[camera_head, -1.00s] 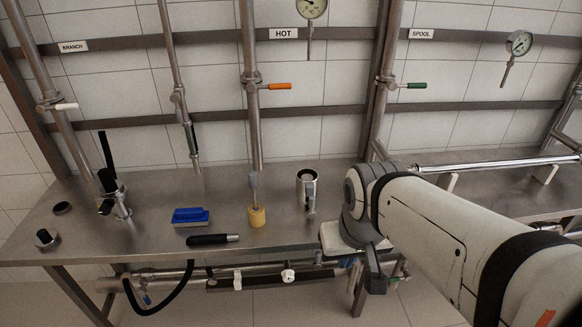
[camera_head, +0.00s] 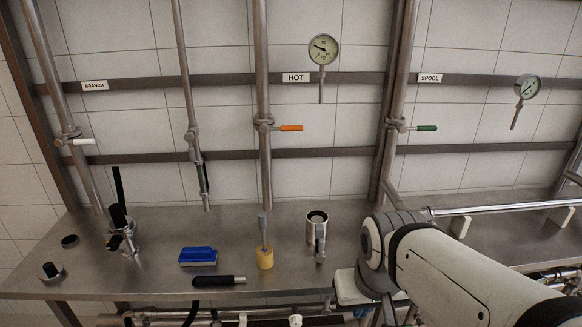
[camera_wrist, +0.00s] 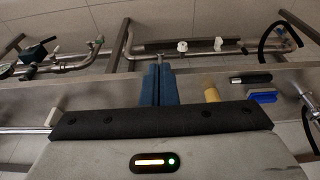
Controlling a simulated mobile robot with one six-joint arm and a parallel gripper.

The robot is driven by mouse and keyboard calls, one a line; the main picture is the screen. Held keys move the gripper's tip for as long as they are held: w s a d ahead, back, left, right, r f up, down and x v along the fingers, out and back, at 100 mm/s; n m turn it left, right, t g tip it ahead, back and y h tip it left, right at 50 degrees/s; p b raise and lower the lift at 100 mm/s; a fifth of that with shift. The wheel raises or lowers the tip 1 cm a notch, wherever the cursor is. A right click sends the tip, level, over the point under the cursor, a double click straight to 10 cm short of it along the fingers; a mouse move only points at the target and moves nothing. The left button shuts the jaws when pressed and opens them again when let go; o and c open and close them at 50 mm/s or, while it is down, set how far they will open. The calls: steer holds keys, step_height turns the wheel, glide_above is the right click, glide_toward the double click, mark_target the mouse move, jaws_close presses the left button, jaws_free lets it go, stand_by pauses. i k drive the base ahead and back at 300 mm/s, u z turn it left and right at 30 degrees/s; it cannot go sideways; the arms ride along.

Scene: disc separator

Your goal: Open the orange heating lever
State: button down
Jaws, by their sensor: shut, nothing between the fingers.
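The orange heating lever (camera_head: 291,128) sticks out level to the right from a valve on the vertical pipe (camera_head: 264,160), just below the HOT label (camera_head: 296,78). It is well above the steel table, up and left of my arm in the head view. It does not show in the wrist view. My gripper shows in the wrist view, its two blue fingers (camera_wrist: 160,85) closed together with nothing between them. In the head view the fingers are hidden by my arm or out of frame, at the right front of the table.
A steel table (camera_head: 200,225) holds a blue brush (camera_head: 198,256), a yellow-based brush (camera_head: 265,257), a black-handled tool (camera_head: 215,281) and a metal cup (camera_head: 317,228). A green lever (camera_head: 425,128) and a white lever (camera_head: 82,141) sit on neighbouring pipes. Space before the wall is open.

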mark_target(264, 129)
steer(key=z, duration=1.3)
steer(key=i, duration=0.7)
steer(key=u, duration=1.15)
